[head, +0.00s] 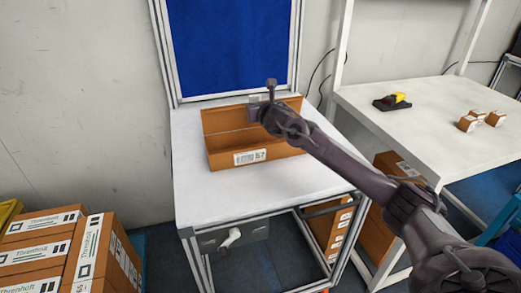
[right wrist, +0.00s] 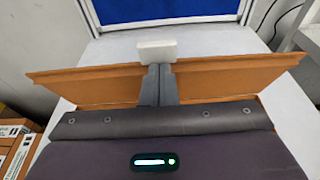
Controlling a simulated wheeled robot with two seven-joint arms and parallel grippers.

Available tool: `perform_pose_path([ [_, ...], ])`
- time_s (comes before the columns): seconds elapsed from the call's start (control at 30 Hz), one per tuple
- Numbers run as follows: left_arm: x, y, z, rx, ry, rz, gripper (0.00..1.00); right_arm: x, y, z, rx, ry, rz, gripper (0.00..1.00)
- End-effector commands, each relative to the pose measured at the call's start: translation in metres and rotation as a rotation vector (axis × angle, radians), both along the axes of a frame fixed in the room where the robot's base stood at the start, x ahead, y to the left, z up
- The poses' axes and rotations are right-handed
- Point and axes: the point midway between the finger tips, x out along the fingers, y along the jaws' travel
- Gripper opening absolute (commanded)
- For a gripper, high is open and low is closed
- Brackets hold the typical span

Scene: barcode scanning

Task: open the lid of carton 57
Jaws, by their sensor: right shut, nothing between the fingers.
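Carton 57 (head: 222,158), an orange-brown box with a barcode label on its front, sits on the white table. A wide brown panel, seemingly its lid (head: 222,118), stands raised at the back of the carton. In the right wrist view the panel (right wrist: 95,83) spans most of the width, with its top edge toward the back. My right gripper (head: 256,101) is shut and empty, with its fingers (right wrist: 160,80) in front of the panel and the pale tip above its top edge. Whether they touch is unclear. My left gripper is not in view.
The table (head: 210,195) is clear in front of the carton. A blue board (head: 232,45) stands behind it. A second table (head: 420,125) at right holds a yellow-black scanner (head: 394,101) and small boxes (head: 480,119). Stacked cartons (head: 70,250) stand at lower left.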

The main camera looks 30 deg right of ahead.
Motion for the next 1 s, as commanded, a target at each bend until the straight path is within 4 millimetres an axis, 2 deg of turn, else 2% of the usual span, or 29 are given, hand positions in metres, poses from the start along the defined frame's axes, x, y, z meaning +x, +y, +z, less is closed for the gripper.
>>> perform_pose_path([
  [0.2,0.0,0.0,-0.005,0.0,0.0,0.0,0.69,0.016,-0.003,0.008,0.0,-0.002,0.0,0.0],
  [0.47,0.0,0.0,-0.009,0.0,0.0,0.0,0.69,0.025,-0.006,0.011,0.0,-0.002,-0.001,0.0],
  [0.7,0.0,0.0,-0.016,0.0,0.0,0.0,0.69,0.044,-0.01,0.015,0.001,-0.002,0.0,0.0],
  [1.0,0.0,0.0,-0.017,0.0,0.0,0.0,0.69,0.049,-0.012,0.017,0.0,0.0,-0.001,0.0],
])
